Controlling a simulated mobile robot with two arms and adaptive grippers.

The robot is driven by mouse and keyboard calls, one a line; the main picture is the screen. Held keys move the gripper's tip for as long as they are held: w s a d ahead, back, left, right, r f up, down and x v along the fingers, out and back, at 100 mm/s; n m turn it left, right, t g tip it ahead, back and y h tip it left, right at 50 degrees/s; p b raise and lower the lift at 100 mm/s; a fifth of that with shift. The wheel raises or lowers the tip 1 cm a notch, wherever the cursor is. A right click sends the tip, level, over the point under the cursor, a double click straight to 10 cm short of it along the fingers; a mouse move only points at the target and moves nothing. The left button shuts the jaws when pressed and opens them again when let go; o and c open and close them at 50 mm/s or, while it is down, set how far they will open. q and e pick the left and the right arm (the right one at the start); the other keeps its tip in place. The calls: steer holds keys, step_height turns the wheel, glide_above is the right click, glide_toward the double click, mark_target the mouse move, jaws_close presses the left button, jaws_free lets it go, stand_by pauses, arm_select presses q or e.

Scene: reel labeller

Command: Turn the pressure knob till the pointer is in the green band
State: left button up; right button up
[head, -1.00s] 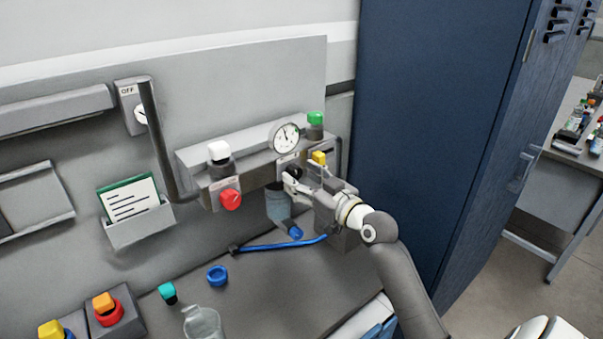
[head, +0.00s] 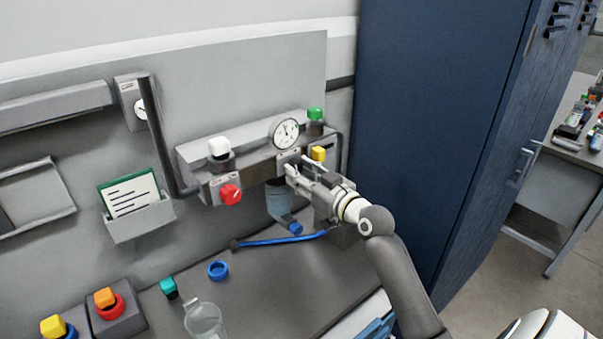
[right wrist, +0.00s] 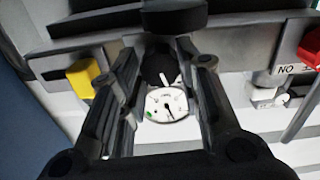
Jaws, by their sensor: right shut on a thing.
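The pressure gauge (head: 285,134) is a round white dial on the grey wall unit. In the right wrist view the dial (right wrist: 170,104) shows upside down, with a small green mark near its edge and a dark pointer that looks apart from the green. The black pressure knob (right wrist: 158,68) has a white line and sits between my right fingers. In the head view the gripper hides most of it. My right gripper (head: 287,170) is shut on the knob, just below the gauge; its fingers also show in the right wrist view (right wrist: 158,58). My left gripper is out of view.
A red knob (head: 231,194) and a white button (head: 219,147) are left of the gauge; a yellow button (head: 318,153) and a green one (head: 315,114) are right. A blue hose (head: 280,240) lies on the bench below. A blue cabinet (head: 430,110) stands close on the right.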

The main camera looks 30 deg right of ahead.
steer(key=m+p, duration=0.5)
steer(key=m, duration=0.7)
steer(key=shift+r+p, duration=0.1)
steer(key=shift+p, duration=0.25)
steer(key=shift+m, duration=0.3)
steer(key=o, duration=1.1)
steer(key=shift+c, duration=0.2)
